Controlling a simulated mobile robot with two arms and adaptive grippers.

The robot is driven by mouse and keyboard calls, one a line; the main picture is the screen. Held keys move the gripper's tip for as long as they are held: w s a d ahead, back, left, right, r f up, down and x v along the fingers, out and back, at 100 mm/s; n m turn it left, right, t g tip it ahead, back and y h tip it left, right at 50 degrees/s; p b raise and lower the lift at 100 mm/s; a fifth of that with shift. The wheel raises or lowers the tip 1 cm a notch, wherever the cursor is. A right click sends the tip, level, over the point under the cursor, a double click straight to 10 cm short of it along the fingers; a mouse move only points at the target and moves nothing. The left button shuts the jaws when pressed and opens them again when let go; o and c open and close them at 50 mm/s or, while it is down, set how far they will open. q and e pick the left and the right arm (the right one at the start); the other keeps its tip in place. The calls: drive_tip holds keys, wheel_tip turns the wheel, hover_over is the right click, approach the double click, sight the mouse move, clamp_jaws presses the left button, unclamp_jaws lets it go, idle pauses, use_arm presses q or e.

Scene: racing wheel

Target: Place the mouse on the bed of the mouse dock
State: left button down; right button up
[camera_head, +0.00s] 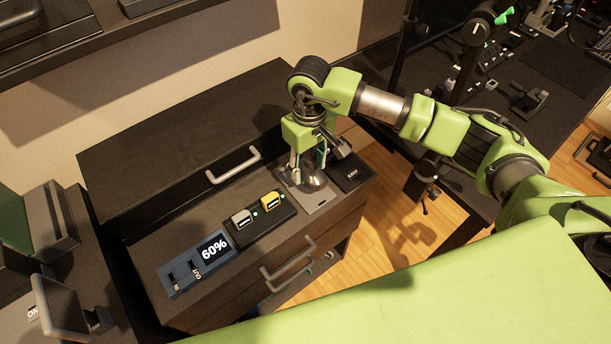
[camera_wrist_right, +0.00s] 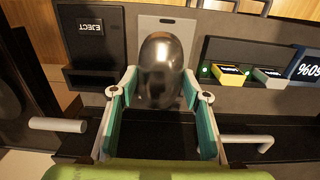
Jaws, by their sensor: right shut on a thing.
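The mouse (camera_head: 315,183) is a dark, shiny, rounded shell; it also shows in the right wrist view (camera_wrist_right: 161,62). My right gripper (camera_head: 308,172) points down and is shut on the mouse, with a finger on each side (camera_wrist_right: 160,88). The mouse is over the light grey plate of the mouse dock (camera_head: 320,204), which also shows behind it in the right wrist view (camera_wrist_right: 168,21). I cannot tell whether the mouse touches the plate. The mouse and fingers hide much of the dock's bed. My left gripper is not in view.
A black EJECT unit (camera_head: 351,172) stands beside the dock. On the other side are a black holder with a grey block (camera_head: 241,218) and a yellow block (camera_head: 270,200), then a blue 60% display (camera_head: 207,252). The cabinet has bar handles (camera_head: 288,265) in front.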

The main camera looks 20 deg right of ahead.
sight(305, 176)
drive_tip(key=f, duration=0.3)
drive_tip(key=shift+a+f+b, duration=0.25)
drive_tip(key=shift+a+b, duration=0.15)
drive_tip(key=shift+w+f, duration=0.1)
drive_tip(key=shift+f, duration=0.05)
drive_tip(key=shift+f, duration=0.15)
drive_tip(key=o, duration=1.1)
drive_tip(key=shift+o, duration=0.2)
